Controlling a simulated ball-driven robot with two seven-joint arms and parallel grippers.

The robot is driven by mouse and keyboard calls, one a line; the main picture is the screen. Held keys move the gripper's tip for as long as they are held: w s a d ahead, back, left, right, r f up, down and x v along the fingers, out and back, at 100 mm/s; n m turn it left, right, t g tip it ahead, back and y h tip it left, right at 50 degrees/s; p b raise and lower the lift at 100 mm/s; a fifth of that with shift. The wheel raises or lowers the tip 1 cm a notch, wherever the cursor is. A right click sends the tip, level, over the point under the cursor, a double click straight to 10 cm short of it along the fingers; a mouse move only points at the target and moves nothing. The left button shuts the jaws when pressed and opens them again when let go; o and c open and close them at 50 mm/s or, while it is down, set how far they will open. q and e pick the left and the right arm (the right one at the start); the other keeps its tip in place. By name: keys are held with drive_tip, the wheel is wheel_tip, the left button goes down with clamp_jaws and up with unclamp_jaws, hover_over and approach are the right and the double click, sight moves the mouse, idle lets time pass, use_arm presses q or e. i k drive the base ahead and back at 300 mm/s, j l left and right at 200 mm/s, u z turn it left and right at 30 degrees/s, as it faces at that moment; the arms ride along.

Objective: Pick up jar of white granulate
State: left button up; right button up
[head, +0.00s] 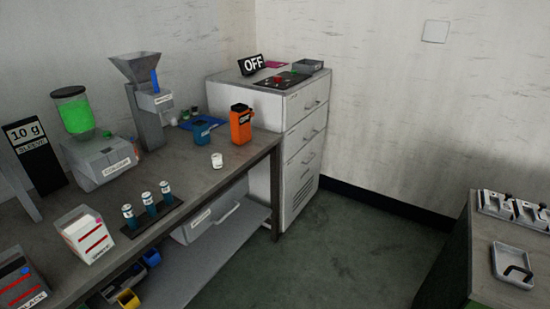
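A white jar-like container (85,236) with red stripes and a small label, too small to read surely, stands upright near the front left of the grey workbench. Its top looks pale or clear. A darker container (22,285) with red stripes and a label reading "BLACK" stands to its lower left, cut off by the picture edge. A small white cup (217,161) stands near the bench's front edge. Neither of my grippers is in view.
On the workbench (180,172) are a rack of blue-bodied vials (150,217), a grey machine with a green-filled hopper (75,113), a funnel machine (145,105), and an orange container (241,125). A white cabinet (290,135) stands behind. The floor (340,245) is clear.

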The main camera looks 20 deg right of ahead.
sight(217, 159)
drive_tip(key=z, duration=0.3)
drive_tip(key=i+l+u, duration=0.15)
drive_tip(key=u, duration=0.2)
drive_tip(key=i+l+u, duration=0.1)
drive_tip(key=u, duration=0.25)
drive_tip(key=i+l+u, duration=0.1)
drive_tip(key=l+u, duration=0.2)
